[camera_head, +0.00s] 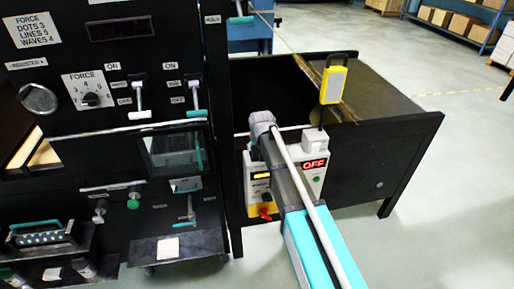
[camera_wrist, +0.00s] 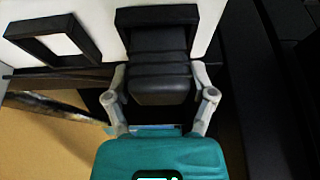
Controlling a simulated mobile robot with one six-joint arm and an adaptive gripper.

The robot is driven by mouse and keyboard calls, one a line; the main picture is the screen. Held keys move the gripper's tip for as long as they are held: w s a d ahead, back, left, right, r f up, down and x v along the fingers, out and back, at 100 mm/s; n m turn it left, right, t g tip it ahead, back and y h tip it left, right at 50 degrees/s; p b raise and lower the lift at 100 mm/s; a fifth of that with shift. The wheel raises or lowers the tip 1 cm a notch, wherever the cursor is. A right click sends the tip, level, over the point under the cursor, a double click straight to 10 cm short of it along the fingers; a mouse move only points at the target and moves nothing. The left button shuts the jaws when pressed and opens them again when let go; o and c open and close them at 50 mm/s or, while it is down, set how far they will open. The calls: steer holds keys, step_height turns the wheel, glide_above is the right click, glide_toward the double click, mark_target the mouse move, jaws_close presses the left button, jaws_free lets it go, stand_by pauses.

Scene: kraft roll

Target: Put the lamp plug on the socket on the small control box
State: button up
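In the wrist view a black ridged block (camera_wrist: 160,78), which looks like the lamp plug, sits between the two fingers of my gripper (camera_wrist: 160,74). The fingertips press against its left and right sides. Its far end is at a black square frame (camera_wrist: 158,16) on a white panel; I cannot tell how far in it sits. In the head view the small control box (camera_head: 311,178) is white with a red OFF display, partly behind my arm. My gripper is hidden there. A yellow lamp-like thing (camera_head: 332,84) stands upright above the box.
An empty black square frame (camera_wrist: 52,43) is left of the plug. A tan surface (camera_wrist: 40,140) lies below it. A large black machine (camera_head: 110,130) with levers and knobs stands left. A black table (camera_head: 400,150) is behind the box.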

steer(key=shift+o, duration=0.5)
steer(key=shift+r, duration=0.1)
steer(key=shift+r, duration=0.15)
steer(key=p+v, duration=1.1)
steer(key=v, duration=0.1)
steer(key=shift+s, duration=0.1)
stand_by(0.9)
